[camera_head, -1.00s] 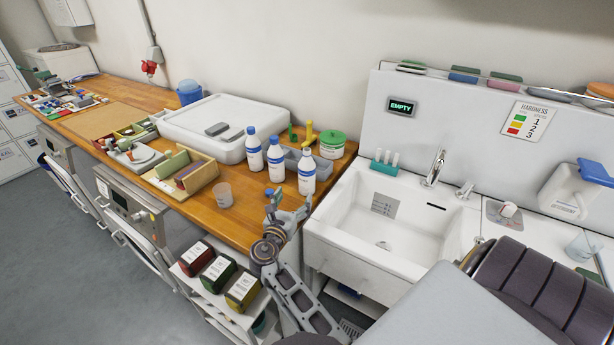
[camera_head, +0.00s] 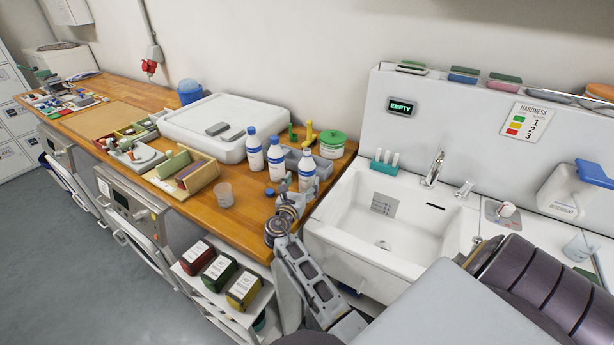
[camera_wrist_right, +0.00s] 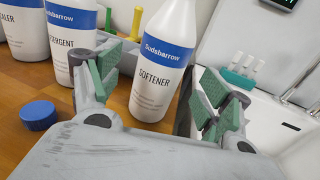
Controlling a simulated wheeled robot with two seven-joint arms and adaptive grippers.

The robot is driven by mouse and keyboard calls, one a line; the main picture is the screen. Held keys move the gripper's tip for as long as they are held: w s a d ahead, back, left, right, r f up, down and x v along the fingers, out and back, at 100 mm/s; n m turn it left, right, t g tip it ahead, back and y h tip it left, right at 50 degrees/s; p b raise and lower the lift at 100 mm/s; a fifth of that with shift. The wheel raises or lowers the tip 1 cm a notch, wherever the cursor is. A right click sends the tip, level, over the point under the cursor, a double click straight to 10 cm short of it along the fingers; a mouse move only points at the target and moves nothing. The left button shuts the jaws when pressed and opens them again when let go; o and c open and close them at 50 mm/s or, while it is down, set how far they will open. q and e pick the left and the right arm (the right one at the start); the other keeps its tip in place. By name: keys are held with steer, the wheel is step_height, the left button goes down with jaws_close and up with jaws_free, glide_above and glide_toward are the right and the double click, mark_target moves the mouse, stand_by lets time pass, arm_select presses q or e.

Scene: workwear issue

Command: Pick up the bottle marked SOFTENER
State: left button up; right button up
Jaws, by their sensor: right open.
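The bottle marked SOFTENER (camera_wrist_right: 160,65) is white with a blue Sudsbarrow band and stands upright on the wooden counter. In the head view it is the rightmost of three white bottles (camera_head: 307,166), partly behind my right gripper. My right gripper (camera_head: 297,187) is open and points at it from the front. In the right wrist view the green-padded fingers of my right gripper (camera_wrist_right: 163,88) lie on either side of the bottle. The bottle's top is out of that view. My left gripper is not in view.
The DETERGENT bottle (camera_wrist_right: 72,45) stands close left of the left finger; another white bottle (camera_wrist_right: 25,35) is beyond it. A loose blue cap (camera_wrist_right: 38,115) lies on the counter (camera_head: 235,232). A grey bin (camera_head: 292,160) is behind the bottles. The sink (camera_head: 385,245) is to the right.

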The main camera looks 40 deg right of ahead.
mark_target(304, 179)
steer(key=shift+p+x, duration=0.45)
steer(key=shift+x, duration=2.2)
steer(key=shift+s+f, duration=0.1)
steer(key=shift+f, duration=0.05)
steer(key=c, duration=1.3)
